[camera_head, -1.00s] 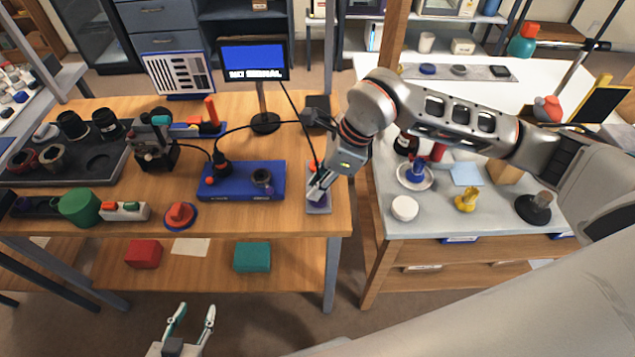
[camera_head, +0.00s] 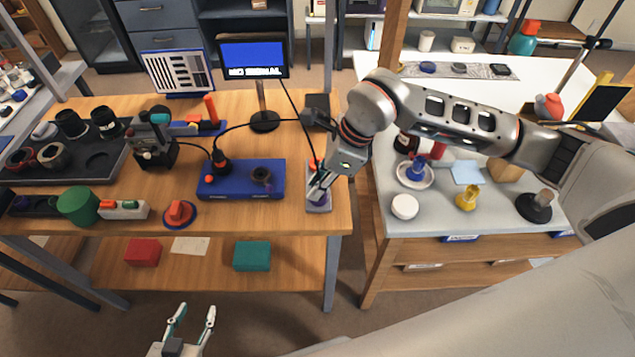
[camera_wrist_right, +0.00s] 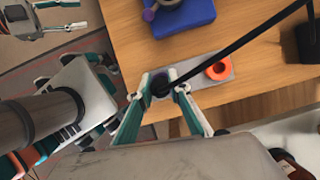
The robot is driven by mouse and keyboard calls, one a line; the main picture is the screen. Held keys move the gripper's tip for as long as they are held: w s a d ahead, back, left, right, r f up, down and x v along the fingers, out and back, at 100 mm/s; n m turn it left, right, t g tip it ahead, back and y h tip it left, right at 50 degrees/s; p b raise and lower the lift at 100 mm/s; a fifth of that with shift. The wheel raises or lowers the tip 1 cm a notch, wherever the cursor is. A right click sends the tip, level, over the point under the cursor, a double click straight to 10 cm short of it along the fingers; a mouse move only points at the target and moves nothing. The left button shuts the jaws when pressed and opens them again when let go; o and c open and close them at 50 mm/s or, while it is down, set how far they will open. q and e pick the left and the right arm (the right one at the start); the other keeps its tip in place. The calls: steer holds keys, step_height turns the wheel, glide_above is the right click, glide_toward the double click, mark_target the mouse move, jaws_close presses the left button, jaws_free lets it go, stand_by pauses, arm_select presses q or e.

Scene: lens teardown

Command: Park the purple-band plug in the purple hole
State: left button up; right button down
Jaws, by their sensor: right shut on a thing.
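My right gripper (camera_head: 318,189) is at a small grey plate (camera_head: 319,208) at the right front of the wooden table. The right wrist view shows its fingers (camera_wrist_right: 161,96) shut around the dark plug (camera_wrist_right: 160,83) on a black cable, over one end of the plate (camera_wrist_right: 235,72). A purple patch (camera_head: 322,199) shows below the fingertips. The fingers hide the purple hole, so I cannot tell how deep the plug sits. An orange ring (camera_wrist_right: 218,68) lies at the plate's other end. My left gripper (camera_head: 190,325) is open and empty in front of the table.
A blue box (camera_head: 240,190) stands left of the plate. The black cable (camera_wrist_right: 250,45) runs away from the plug. A monitor (camera_head: 253,60) stands behind. A grey-topped bench (camera_head: 430,215) with several small items lies to the right, across a gap.

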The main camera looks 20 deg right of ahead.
steer(key=shift+f, duration=0.2)
stand_by(0.4)
steer(key=c, duration=1.8)
jaws_free()
steer(key=v, duration=1.2)
steer(key=shift+d, duration=0.1)
steer(key=shift+s, duration=0.1)
